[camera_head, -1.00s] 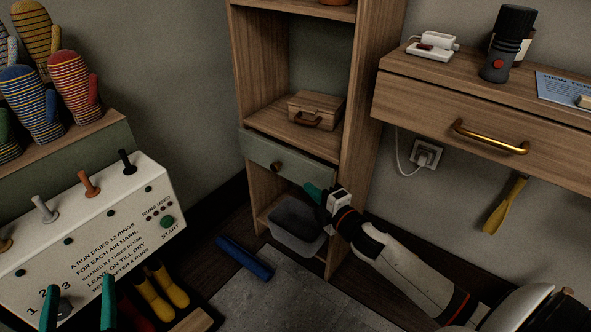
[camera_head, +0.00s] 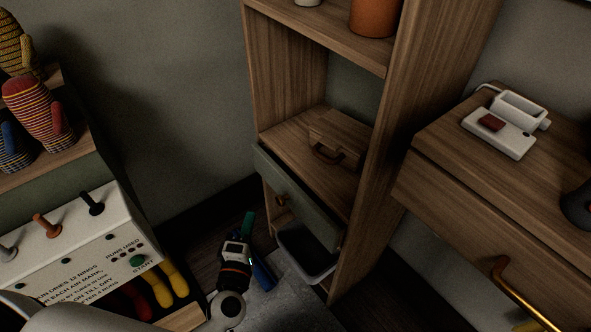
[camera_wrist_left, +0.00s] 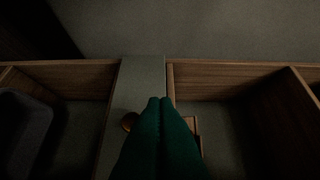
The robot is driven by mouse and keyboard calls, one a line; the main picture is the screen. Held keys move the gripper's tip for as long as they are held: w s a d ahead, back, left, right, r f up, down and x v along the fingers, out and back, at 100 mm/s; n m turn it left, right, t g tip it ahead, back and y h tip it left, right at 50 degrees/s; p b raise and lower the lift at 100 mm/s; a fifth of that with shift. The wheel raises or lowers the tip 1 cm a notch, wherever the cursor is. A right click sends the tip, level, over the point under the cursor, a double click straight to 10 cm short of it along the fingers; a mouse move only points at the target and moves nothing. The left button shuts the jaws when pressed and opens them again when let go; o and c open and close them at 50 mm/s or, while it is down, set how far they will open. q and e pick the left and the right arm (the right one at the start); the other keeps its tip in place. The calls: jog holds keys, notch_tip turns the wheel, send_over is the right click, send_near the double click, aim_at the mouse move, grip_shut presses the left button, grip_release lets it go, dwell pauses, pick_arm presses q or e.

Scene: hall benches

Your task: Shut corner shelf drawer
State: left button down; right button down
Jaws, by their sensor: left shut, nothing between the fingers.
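The corner shelf drawer has a grey-green front (camera_head: 302,200) with a round wooden knob (camera_head: 282,201), below the shelf's middle opening. Its front appears to stand out a little from the shelf frame; how far is hard to tell. In the left wrist view the drawer front (camera_wrist_left: 143,78) is an upright strip with the knob (camera_wrist_left: 130,121) just left of my fingers. My left gripper (camera_head: 248,223) is shut and empty, its green fingertips left of the drawer in the head view. In the wrist view the fingertips (camera_wrist_left: 160,101) overlap the drawer front; contact cannot be told. My right gripper is out of view.
A wooden case (camera_head: 338,138) sits in the opening above the drawer; a grey bin (camera_head: 305,255) stands below. A wall desk (camera_head: 440,185) is at right. A blue object (camera_head: 262,275) lies on the floor.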

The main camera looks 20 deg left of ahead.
aim_at(281, 178)
pick_arm(q)
jog(key=w, duration=1.1)
jog(key=shift+w+d, duration=0.6)
jog(key=shift+w, duration=0.05)
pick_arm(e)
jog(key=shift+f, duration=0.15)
pick_arm(q)
jog(key=shift+r, duration=0.1)
jog(key=shift+w+d, duration=0.25)
jog(key=shift+w, duration=0.1)
jog(key=shift+w+d, duration=0.75)
jog(key=shift+w, duration=0.25)
jog(key=shift+d+r, duration=0.1)
jog(key=shift+d, duration=0.05)
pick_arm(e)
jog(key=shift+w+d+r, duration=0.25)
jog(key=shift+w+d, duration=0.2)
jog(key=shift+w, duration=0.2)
